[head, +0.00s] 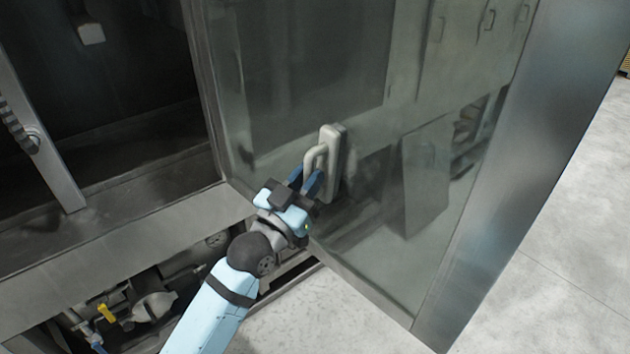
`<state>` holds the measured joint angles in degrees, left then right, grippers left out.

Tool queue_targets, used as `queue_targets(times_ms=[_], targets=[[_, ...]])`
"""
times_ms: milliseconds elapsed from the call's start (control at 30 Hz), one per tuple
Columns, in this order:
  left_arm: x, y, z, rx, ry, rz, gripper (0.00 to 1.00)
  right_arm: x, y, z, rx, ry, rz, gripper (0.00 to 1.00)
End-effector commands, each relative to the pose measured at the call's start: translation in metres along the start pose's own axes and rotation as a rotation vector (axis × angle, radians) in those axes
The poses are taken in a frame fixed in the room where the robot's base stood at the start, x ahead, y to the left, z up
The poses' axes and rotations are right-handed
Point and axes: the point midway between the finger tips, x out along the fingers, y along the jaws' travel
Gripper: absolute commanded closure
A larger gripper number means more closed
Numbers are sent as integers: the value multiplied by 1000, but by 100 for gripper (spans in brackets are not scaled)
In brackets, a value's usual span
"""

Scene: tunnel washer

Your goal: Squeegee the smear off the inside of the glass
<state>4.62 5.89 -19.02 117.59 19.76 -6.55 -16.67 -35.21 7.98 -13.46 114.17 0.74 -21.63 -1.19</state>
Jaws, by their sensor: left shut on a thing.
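My left gripper (308,180) is shut on the pale looped handle of the squeegee (333,160). The squeegee's long, light-coloured head is upright and lies at or very near the inside face of the glass (420,150); any small gap cannot be told. The glass is a large, open door panel that shows reflections of cabinets. I cannot pick out the smear among these reflections. My right gripper is not in view.
A wide metal frame edge (520,170) bounds the glass on the right. The dark washer opening (110,90) is at the left, with a metal sill (120,235) below it. Pipes and a yellow-handled valve (106,312) show under the sill. Pale floor (560,240) is clear at right.

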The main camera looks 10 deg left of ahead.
Motion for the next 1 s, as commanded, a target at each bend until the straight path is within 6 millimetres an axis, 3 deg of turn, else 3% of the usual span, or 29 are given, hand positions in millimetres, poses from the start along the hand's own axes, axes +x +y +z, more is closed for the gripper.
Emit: queue_targets(times_ms=[500, 1000], targets=[[8, -36, 6, 1, 1, 0, 100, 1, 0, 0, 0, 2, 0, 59], [13, -32, -8, -2, 1, 0, 100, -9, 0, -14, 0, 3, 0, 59]])
